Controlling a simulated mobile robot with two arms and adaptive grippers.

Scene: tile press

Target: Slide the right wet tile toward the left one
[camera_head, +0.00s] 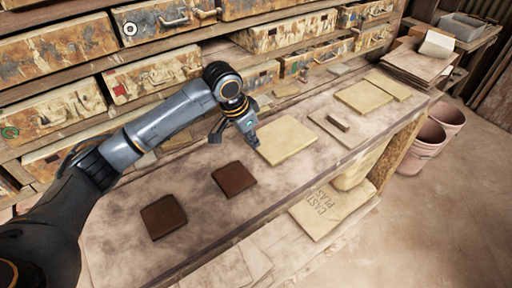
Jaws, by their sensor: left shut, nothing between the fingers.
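Two dark brown square tiles lie flat on the wooden bench. The left tile (163,216) is nearer the front left, and the right tile (233,179) is to its right and farther back. A clear gap of bare bench separates them. My left arm reaches in from the left, over the bench behind the tiles. My left gripper (254,143) is shut and empty, above and to the right of the right tile, close to the edge of a pale slab. It appears apart from both tiles. My right gripper is not in view.
The pale square slab (286,140) lies right of the tiles. Farther right a board (352,126) carries a small dark block (339,122), with more pale slabs (364,97) beyond. Worn drawers (152,79) line the back. Pink buckets (428,143) stand on the floor at right.

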